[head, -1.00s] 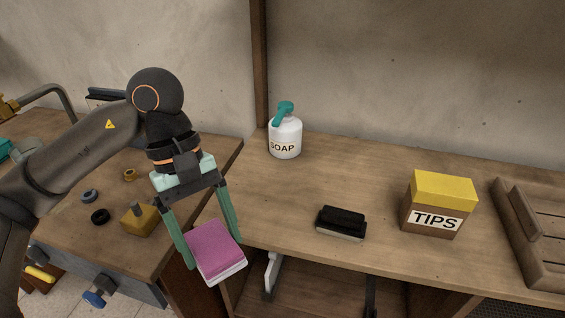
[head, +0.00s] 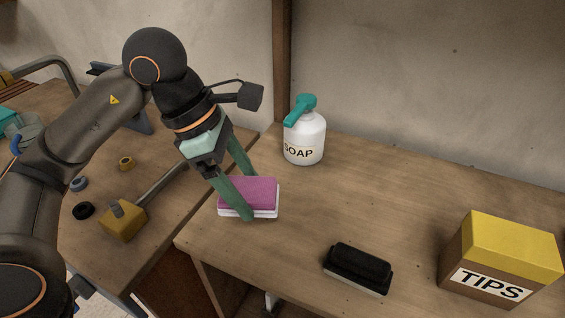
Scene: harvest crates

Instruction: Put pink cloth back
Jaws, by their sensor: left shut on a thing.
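The pink cloth (head: 262,191) is a folded block with a white underside, in the middle left of the head view. My left gripper (head: 250,197) is shut on it, with green fingers on either side. The cloth is at the left end of the right-hand wooden bench (head: 330,220), near its corner. I cannot tell whether it touches the bench top or hangs just above it. My right gripper is not in view.
A white soap bottle (head: 304,143) with a teal pump stands just behind the cloth. A black brush (head: 358,268) and a yellow-topped TIPS box (head: 497,262) stand to the right. A yellow block with a handle (head: 123,221) and several small rings lie on the left bench.

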